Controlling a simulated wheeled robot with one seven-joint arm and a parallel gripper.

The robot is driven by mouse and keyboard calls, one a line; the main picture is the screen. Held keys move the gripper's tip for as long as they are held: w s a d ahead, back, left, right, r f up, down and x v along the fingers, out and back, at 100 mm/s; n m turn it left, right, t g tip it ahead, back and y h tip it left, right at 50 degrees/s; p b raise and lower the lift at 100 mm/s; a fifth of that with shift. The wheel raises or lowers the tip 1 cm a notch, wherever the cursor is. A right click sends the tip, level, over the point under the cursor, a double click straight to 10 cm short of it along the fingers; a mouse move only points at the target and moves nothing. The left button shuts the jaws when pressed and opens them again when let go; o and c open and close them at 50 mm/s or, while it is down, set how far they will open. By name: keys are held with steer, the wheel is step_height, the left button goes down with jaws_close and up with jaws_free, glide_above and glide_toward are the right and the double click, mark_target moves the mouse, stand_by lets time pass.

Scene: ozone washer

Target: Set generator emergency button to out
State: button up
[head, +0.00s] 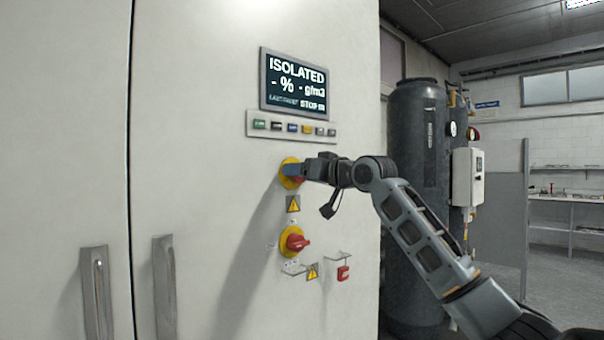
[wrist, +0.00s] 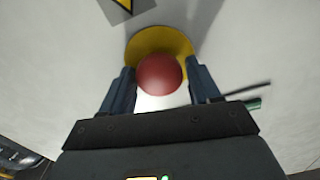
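The generator emergency button (wrist: 161,76) is a round red knob on a yellow disc (wrist: 160,40), seen in the wrist view. In the head view the yellow disc (head: 288,168) is on the white cabinet front below the display, and my gripper hides most of the knob. My gripper (head: 303,170) reaches it from the right. In the wrist view its two dark blue fingers (wrist: 161,88) lie on either side of the red knob, close against it with no clear gap. Whether the knob is in or out cannot be told. The display (head: 293,83) reads "ISOLATED".
A red rotary switch (head: 296,242) on a yellow plate sits below the button, with a warning label (head: 293,203) between them. A red padlock (head: 343,273) hangs at lower right. A button row (head: 292,127) is above. A dark tank (head: 415,210) stands behind my arm.

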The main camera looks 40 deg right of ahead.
jaws_close()
steer(key=shift+s, duration=0.6)
steer(key=shift+o, duration=1.6)
jaws_free()
steer(key=s+b, duration=0.1)
steer(key=s, duration=0.6)
steer(key=shift+s+d+b, duration=0.2)
steer(key=shift+s+b, duration=0.1)
steer(key=shift+s, duration=0.1)
